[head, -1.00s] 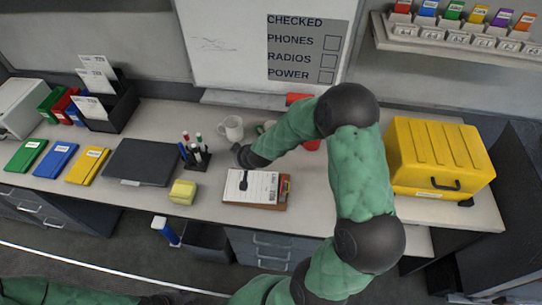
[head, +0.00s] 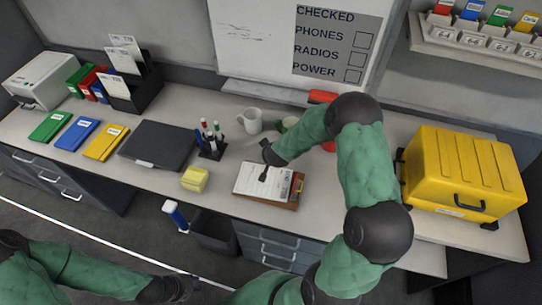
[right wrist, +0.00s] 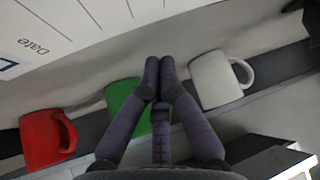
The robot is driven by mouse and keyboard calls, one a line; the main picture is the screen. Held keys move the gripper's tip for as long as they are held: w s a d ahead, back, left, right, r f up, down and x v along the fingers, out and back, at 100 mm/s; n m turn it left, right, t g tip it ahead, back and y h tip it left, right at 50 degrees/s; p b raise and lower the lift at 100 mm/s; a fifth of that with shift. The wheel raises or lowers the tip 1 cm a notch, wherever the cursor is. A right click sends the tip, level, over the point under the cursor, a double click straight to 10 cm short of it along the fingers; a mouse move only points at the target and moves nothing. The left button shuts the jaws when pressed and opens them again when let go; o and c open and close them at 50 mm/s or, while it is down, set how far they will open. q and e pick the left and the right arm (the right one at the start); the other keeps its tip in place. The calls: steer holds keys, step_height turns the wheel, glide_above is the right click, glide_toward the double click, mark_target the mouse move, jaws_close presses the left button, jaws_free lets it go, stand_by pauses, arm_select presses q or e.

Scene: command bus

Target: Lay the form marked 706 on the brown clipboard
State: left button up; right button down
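The brown clipboard (head: 296,201) lies on the desk, its brown border showing at the right and front. A white printed form (head: 252,180) lies over most of it; its number is too small to read. My right gripper (head: 268,153) is just behind the form's back edge, partly hidden by its own arm. In the right wrist view the right gripper (right wrist: 153,68) has its fingertips together, with nothing visible between them. A sheet marked "Date" (right wrist: 45,35) is at upper left there. My left gripper (head: 182,288) is low over the floor, away from the desk; its finger opening is unclear.
A black rack (head: 148,90) at the left holds several white forms. A white mug (head: 250,121), a green mug (right wrist: 122,98) and a red mug (right wrist: 42,138) stand behind the clipboard. A pen holder (head: 212,146), yellow block (head: 194,179) and yellow case (head: 455,165) are nearby.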

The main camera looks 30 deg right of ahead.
mark_target(272, 169)
steer(key=shift+s+a+f+b, duration=0.1)
steer(key=shift+s+a+b, duration=0.25)
steer(key=shift+s, duration=0.5)
steer(key=shift+s+a+f+b, duration=0.1)
steer(key=shift+s+a+b, duration=0.25)
steer(key=shift+s, duration=0.5)
steer(key=shift+s+a+p, duration=0.35)
steer(key=shift+s, duration=0.5)
steer(key=v, duration=1.2)
